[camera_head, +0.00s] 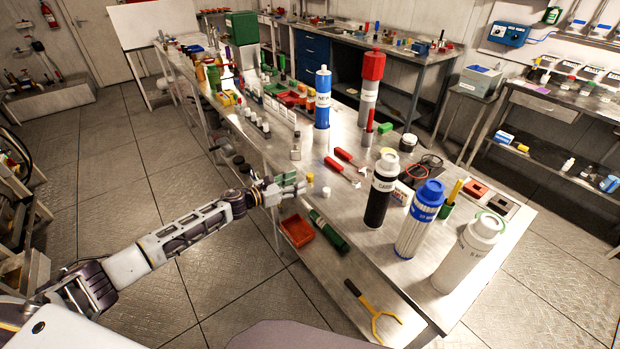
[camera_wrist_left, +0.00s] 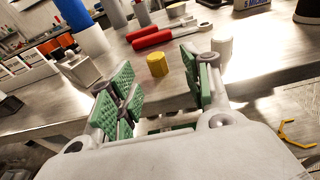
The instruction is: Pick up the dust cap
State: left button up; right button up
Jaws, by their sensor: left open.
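A small yellow cap (camera_head: 309,177) stands near the edge of the long metal bench, just beyond my left gripper (camera_head: 289,185). In the left wrist view the yellow cap (camera_wrist_left: 157,64) is upright and lies between the lines of the green finger pads, a little ahead of the fingertips. My left gripper (camera_wrist_left: 165,87) is open and empty. A small white cylinder (camera_head: 326,192) stands beside the yellow cap; it also shows in the left wrist view (camera_wrist_left: 222,47), behind the right finger. I cannot tell which of the two is the dust cap. My right gripper is not in view.
Red-handled tools (camera_head: 340,166) lie behind the caps on the bench (camera_head: 340,215). A blue cartridge (camera_head: 322,100) and a black canister (camera_head: 380,190) stand nearby. A red bin (camera_head: 297,231) and a yellow tool (camera_head: 374,312) are on the lower shelf.

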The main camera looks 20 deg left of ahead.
aim_at(310, 177)
pick_arm(q)
jog(key=shift+w+d, duration=0.35)
jog(key=shift+w, duration=0.3)
jog(key=shift+w+d, duration=0.4)
jog(key=shift+w, duration=0.4)
jog(key=shift+w+d+f, duration=0.1)
jog(key=shift+w+d, duration=0.1)
jog(key=shift+w, duration=0.05)
jog(key=shift+w+d+f, duration=0.1)
jog(key=shift+w+d, duration=0.2)
jog(key=shift+w, duration=0.05)
jog(key=shift+w+d, duration=0.1)
jog(key=c, duration=0.7)
jog(key=shift+c, duration=0.2)
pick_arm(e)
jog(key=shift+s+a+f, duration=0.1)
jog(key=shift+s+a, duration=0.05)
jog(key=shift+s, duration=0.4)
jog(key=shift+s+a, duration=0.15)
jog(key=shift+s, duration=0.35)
